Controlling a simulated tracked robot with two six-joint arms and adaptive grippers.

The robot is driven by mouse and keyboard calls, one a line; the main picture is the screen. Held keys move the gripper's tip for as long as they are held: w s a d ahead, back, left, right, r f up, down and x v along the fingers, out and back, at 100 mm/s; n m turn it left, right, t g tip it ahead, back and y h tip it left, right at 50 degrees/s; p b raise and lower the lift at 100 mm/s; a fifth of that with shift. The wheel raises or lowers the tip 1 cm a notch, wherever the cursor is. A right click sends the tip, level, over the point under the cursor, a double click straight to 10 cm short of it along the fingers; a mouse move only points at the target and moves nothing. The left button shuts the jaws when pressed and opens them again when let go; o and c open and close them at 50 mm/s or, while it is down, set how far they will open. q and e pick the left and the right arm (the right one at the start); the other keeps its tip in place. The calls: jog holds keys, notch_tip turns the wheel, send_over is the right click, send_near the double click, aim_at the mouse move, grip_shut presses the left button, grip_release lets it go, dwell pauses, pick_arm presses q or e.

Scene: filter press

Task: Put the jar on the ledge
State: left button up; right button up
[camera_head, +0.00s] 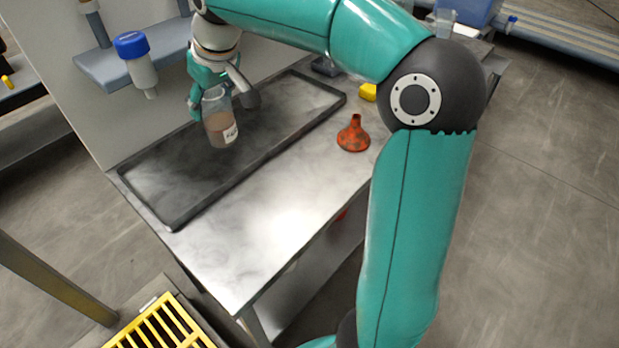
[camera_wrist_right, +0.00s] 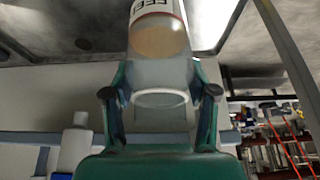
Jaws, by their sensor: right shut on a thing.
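A clear jar (camera_head: 219,122) with brown contents and a white label hangs above the dark tray, a little tilted. My right gripper (camera_head: 222,98) is shut on it near its upper part. In the right wrist view the jar (camera_wrist_right: 158,45) sits between the two fingers of my right gripper (camera_wrist_right: 161,95). The blue-grey ledge (camera_head: 105,72) juts from the upright panel, to the left of the jar and apart from it. My left gripper is in neither view.
A dark, shallow tray (camera_head: 176,222) lies on the metal table (camera_head: 262,232). An orange-red funnel (camera_head: 353,136) and a yellow block (camera_head: 368,92) are to the right.

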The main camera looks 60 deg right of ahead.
jog(key=s+d+r+m+h, duration=0.1)
jog(key=s+d+r+m, duration=0.1)
jog(key=s+d, duration=0.35)
jog(key=s+d+r+m+h, duration=0.1)
jog(key=s+d+r+m, duration=0.15)
jog(key=s, duration=0.55)
jog(key=shift+g, duration=0.4)
jog(key=shift+s+f+b, duration=0.15)
jog(key=shift+f+b, duration=1.35)
jog(key=shift+f, duration=8.25)
jog(key=shift+f, duration=0.2)
jog(key=o, duration=1.4)
jog(key=shift+r, duration=0.1)
jog(key=shift+r, duration=0.1)
